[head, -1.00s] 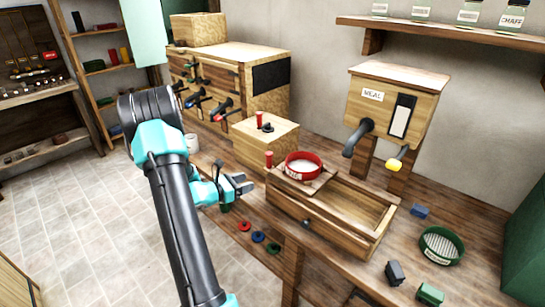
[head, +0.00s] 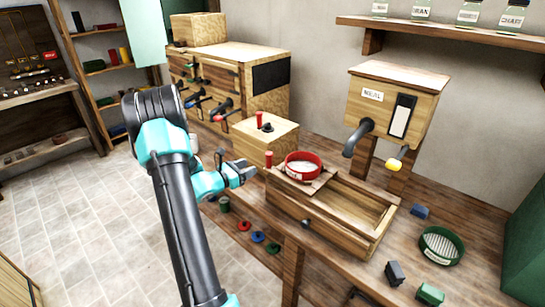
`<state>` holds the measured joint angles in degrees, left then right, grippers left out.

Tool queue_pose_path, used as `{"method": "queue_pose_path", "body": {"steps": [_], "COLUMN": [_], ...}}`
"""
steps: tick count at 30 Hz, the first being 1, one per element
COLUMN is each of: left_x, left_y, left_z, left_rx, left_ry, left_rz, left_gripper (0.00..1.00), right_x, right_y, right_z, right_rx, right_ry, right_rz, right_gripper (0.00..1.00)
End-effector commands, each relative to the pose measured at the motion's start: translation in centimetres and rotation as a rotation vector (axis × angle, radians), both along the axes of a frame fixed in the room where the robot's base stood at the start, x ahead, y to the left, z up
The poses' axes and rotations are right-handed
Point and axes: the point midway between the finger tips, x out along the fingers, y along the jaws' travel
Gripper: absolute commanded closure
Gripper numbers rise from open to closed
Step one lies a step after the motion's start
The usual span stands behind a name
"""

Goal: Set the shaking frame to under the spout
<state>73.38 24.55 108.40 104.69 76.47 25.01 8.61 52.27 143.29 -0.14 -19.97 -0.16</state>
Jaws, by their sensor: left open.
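The shaking frame (head: 323,183) is a small wooden carriage on the left end of a long open wooden box (head: 318,212). A red-rimmed round sieve (head: 303,167) with pale contents sits on it. A red upright handle (head: 268,159) stands at its left end. The dark bent spout (head: 357,138) hangs from the wooden box marked MEAL (head: 396,105), right of the frame and apart from it. My left gripper (head: 248,171) is open and empty, just left of the red handle; I see no contact. My right gripper is not in view.
A wooden block with a red peg (head: 265,139) stands behind the gripper. A yellow-tipped lever (head: 395,164) sticks out beside the spout. A green sieve (head: 441,246) and small blue, black and green blocks lie at the right of the bench.

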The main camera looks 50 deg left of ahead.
Motion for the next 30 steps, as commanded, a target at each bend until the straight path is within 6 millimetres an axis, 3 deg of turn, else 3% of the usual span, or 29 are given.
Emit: {"method": "queue_pose_path", "body": {"steps": [18,24,30], "left_x": [10.4,12.2,12.4], "left_y": [0.6,0.7,0.7], "left_z": [0.0,0.0,0.0], "left_rx": [0.0,-0.001,-0.001], "left_ry": [0.0,0.001,0.001], "left_rz": [-0.001,-0.001,0.001], "left_gripper": [0.47,0.47,0.47], "right_x": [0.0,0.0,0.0], "right_y": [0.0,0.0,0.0], "right_z": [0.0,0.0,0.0], "right_rx": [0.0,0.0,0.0], "right_ry": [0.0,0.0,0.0], "right_rz": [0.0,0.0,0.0], "right_gripper": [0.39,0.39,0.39]}}
